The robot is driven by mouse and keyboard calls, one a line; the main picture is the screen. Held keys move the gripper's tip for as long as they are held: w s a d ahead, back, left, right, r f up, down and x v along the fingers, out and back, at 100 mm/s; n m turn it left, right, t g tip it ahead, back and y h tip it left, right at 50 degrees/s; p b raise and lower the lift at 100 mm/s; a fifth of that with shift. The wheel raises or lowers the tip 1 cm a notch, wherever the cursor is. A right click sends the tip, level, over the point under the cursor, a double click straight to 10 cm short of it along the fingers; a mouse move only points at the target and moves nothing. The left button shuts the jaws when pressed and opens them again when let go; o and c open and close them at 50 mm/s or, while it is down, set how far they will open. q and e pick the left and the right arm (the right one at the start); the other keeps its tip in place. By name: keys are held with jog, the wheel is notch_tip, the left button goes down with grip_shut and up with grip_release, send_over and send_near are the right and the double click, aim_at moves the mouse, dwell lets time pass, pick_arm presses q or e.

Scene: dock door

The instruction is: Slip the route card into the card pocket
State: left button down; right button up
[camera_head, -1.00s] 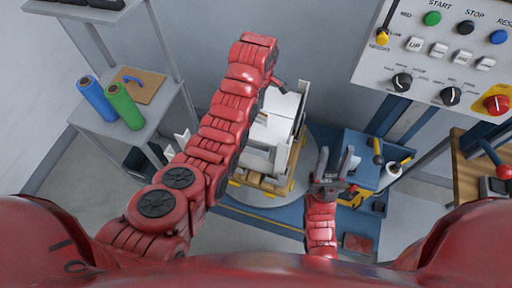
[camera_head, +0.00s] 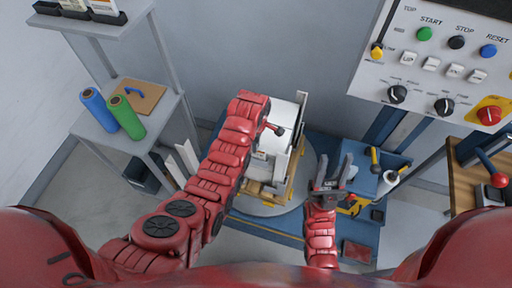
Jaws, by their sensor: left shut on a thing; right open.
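My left gripper (camera_head: 274,130) is at the end of the arm that reaches over the white load on the pallet. It is shut, apparently on the route card, but the card cannot be told apart from the white surfaces around it. The white load (camera_head: 284,112) stands on a yellow-edged pallet (camera_head: 270,196), partly hidden by my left arm. I cannot make out the card pocket for certain. My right gripper (camera_head: 331,174) is open and empty, fingers upward, in front of the blue machine and right of the pallet.
A control panel (camera_head: 440,62) with buttons and knobs hangs at upper right. Blue and green rolls (camera_head: 126,116) and a clipboard (camera_head: 139,96) lie on a shelf at left. Trays with cards (camera_head: 75,8) stand on the shelf above. A wooden bench (camera_head: 462,183) is at right.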

pick_arm(q)
notch_tip(320, 180, down, 3)
jog(key=shift+r+p, duration=0.2)
jog(key=shift+p, duration=0.2)
jog(key=shift+f, duration=0.1)
jog(key=shift+f, duration=0.15)
jog(key=shift+f+b, duration=0.15)
jog(key=shift+b, duration=0.15)
jog(key=c, duration=0.9)
grip_release()
jog(key=shift+o, duration=0.2)
jog(key=shift+r, duration=0.2)
